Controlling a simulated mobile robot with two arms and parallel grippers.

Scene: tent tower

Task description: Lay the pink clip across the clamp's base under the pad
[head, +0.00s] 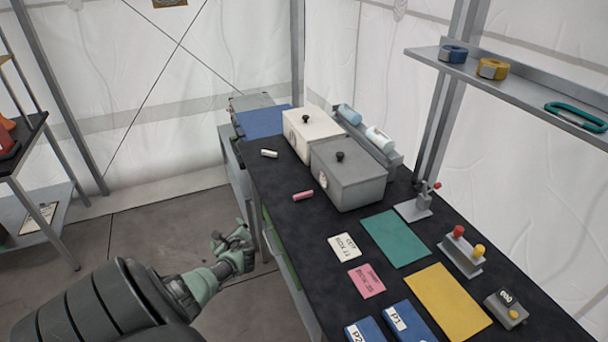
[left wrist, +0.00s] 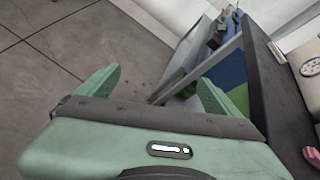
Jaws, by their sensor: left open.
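The pink clip (head: 303,195) lies on the black table top, in front of the grey lidded box; part of it shows at the right edge of the left wrist view (left wrist: 312,156). The clamp (head: 420,202), with a light grey base plate and a red-tipped handle, stands toward the back of the table, right of the grey box. Its pad is too small to make out. My left gripper (head: 232,239) is beside the table's left edge, over the floor, apart from the clip. In the left wrist view its green fingers (left wrist: 160,86) are spread and empty. My right gripper is not in view.
A white clip-like piece (head: 269,153) lies behind the pink one. The white box (head: 312,135) and grey box (head: 348,175) stand behind. A green mat (head: 395,238), white card (head: 344,247) and pink card (head: 367,281) lie to the right. Table around the pink clip is clear.

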